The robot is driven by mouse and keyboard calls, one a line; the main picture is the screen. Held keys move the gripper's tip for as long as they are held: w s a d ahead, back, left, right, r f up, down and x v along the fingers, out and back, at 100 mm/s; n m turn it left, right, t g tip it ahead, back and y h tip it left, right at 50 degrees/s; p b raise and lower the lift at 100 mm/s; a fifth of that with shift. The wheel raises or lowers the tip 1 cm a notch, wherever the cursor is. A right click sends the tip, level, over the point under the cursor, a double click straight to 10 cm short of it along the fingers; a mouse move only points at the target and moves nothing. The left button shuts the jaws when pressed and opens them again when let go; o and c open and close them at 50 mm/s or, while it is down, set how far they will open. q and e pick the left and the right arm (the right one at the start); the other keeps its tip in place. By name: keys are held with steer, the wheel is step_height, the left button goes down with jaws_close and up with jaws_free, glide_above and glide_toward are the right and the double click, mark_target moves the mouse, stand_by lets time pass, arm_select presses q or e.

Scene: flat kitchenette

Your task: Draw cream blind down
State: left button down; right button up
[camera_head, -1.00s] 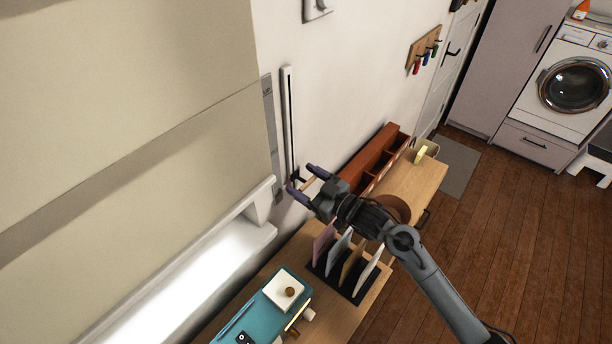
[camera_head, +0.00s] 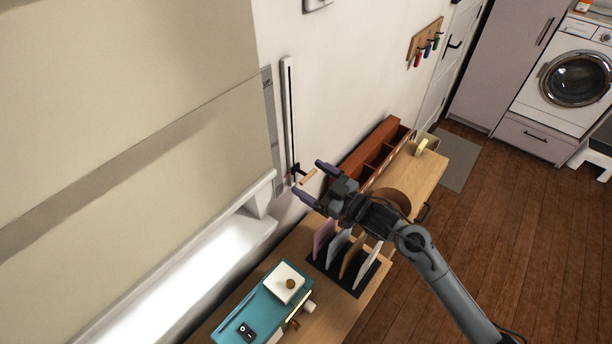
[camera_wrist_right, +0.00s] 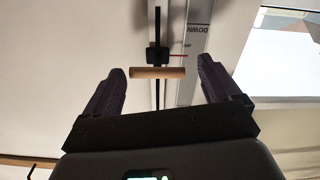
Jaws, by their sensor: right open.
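The cream blind (camera_head: 120,90) hangs over the window at left in the head view, its lower edge just above the bright white sill. Beside it on the wall is a white upright track (camera_head: 288,110) with a dark slot. A black slider with a wooden handle (camera_head: 309,177) sits near the track's lower end. My right gripper (camera_head: 308,180) is open around the handle's outer end, a finger to either side. In the wrist view the wooden handle (camera_wrist_right: 158,72) lies crosswise between the fingertips (camera_wrist_right: 160,72), with gaps on both sides. My left gripper is out of view.
A grey plate (camera_wrist_right: 196,45) marked DOWN runs beside the track. Below my right arm, a wooden counter (camera_head: 335,310) carries a file rack (camera_head: 350,263), a teal box (camera_head: 262,307) and a red-brown organiser (camera_head: 372,150). Open floor lies to the right.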

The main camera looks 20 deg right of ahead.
steer(key=v, duration=0.8)
steer(key=shift+s, duration=0.1)
